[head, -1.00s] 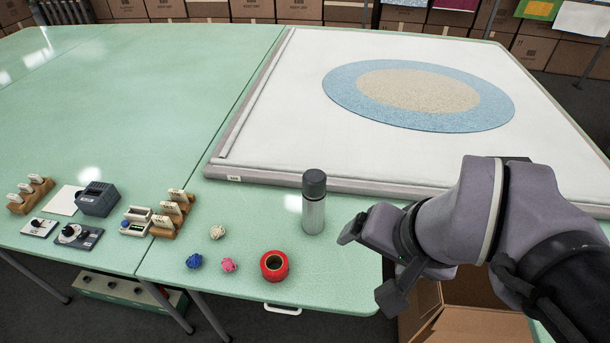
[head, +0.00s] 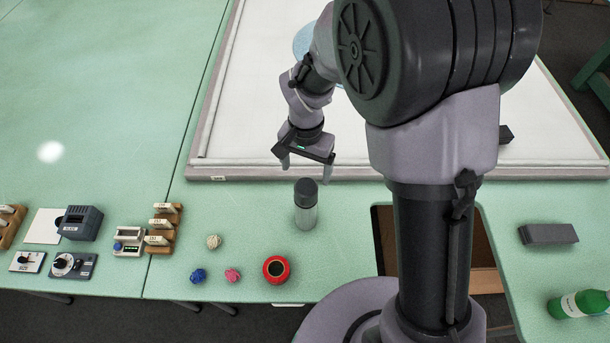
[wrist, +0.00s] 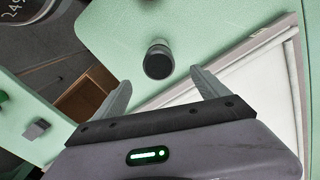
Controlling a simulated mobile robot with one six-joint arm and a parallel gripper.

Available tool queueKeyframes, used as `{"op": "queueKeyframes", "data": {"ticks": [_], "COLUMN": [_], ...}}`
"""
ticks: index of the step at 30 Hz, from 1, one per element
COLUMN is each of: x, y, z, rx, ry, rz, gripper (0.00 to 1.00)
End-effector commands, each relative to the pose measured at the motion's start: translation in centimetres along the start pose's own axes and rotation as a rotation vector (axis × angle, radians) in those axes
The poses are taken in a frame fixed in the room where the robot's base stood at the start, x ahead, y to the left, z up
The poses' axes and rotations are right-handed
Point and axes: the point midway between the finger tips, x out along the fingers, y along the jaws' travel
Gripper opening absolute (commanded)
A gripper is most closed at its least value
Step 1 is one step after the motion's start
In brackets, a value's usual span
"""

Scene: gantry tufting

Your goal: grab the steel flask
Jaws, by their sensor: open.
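The steel flask (head: 305,210) stands upright on the green table, with a dark cap and a grey metal body. It is just in front of the white framed panel. My gripper (head: 305,172) is open and empty above and slightly behind the flask in the head view, fingers pointing down. In the wrist view the flask (wrist: 158,60) shows mostly as its dark round cap, seen from above, beyond and between the spread fingertips of my gripper (wrist: 162,84). The fingers do not touch it.
A red tape roll (head: 277,269), pink ball (head: 232,275), blue ball (head: 198,276) and cream ball (head: 214,241) lie left of the flask. A table cutout (head: 382,240) is to its right. The white panel (head: 250,110) lies behind. A green bottle (head: 580,304) lies far right.

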Motion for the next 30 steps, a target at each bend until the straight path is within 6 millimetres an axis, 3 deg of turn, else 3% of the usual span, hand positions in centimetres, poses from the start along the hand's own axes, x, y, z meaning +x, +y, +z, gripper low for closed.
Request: {"op": "queueKeyframes", "data": {"ticks": [1,6,13,18,21,27,30], "x": [2.1,6.9,10.1,13.5,14.5,14.4,14.4], "y": [0.1,0.1,0.1,0.1,0.0,0.0,0.0], "z": [0.1,0.1,0.0,-0.1,-0.1,-0.1,-0.1], "rx": [-0.001,-0.001,0.001,-0.001,0.000,0.000,0.000], "ry": [-0.004,-0.003,-0.002,-0.002,-0.001,0.000,0.000], "rz": [0.004,0.003,0.001,0.002,0.001,0.000,0.000], "gripper": [0.85,0.85,0.85,0.85,0.85,0.85,0.67]}}
